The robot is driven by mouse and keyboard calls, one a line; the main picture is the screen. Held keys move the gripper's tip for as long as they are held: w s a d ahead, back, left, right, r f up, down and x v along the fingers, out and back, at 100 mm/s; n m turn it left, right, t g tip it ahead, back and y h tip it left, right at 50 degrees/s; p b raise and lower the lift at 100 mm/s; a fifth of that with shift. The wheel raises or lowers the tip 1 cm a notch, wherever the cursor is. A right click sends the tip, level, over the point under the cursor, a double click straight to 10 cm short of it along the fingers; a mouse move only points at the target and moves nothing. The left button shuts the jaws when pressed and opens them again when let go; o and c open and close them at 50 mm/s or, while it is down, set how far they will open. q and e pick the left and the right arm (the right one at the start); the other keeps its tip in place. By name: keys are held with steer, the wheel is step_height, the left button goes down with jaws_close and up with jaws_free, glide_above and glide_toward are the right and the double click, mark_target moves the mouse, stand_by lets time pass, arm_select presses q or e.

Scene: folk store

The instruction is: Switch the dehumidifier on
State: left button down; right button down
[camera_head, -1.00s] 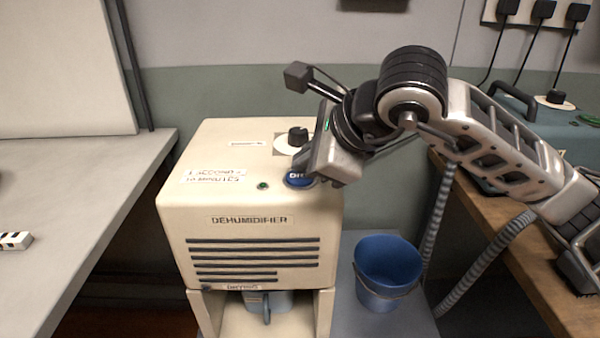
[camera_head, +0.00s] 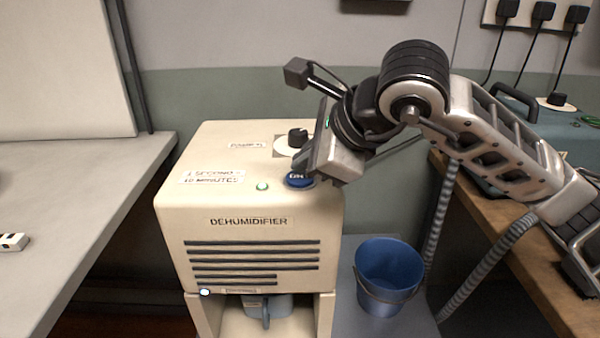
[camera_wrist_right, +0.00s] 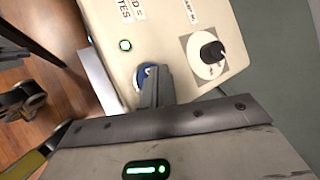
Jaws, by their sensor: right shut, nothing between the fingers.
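The cream dehumidifier (camera_head: 249,250) stands between two worktops. On its top are a black knob (camera_head: 297,136) on a pale dial, a blue button (camera_head: 298,180) and a small indicator lamp (camera_head: 262,186) that glows green-white. The lamp also shows lit in the right wrist view (camera_wrist_right: 125,45). A small light (camera_head: 204,292) at the lower front edge is bright too. My right gripper (camera_head: 312,178) is shut and empty, its fingertips at the blue button and partly covering it; whether they press it cannot be told. My left gripper is not in view.
A blue bucket (camera_head: 388,278) stands on the grey surface to the right of the dehumidifier. A grey worktop (camera_head: 75,200) is close on the left. A wooden bench (camera_head: 510,265) with a teal case (camera_head: 545,125) is on the right, under my right arm.

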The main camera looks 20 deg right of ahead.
mark_target(306, 179)
steer(key=shift+r+p, duration=0.6)
steer(key=shift+r, duration=0.2)
steer(key=shift+r+p, duration=1.35)
steer(key=shift+r, duration=0.9)
steer(key=shift+f, duration=0.1)
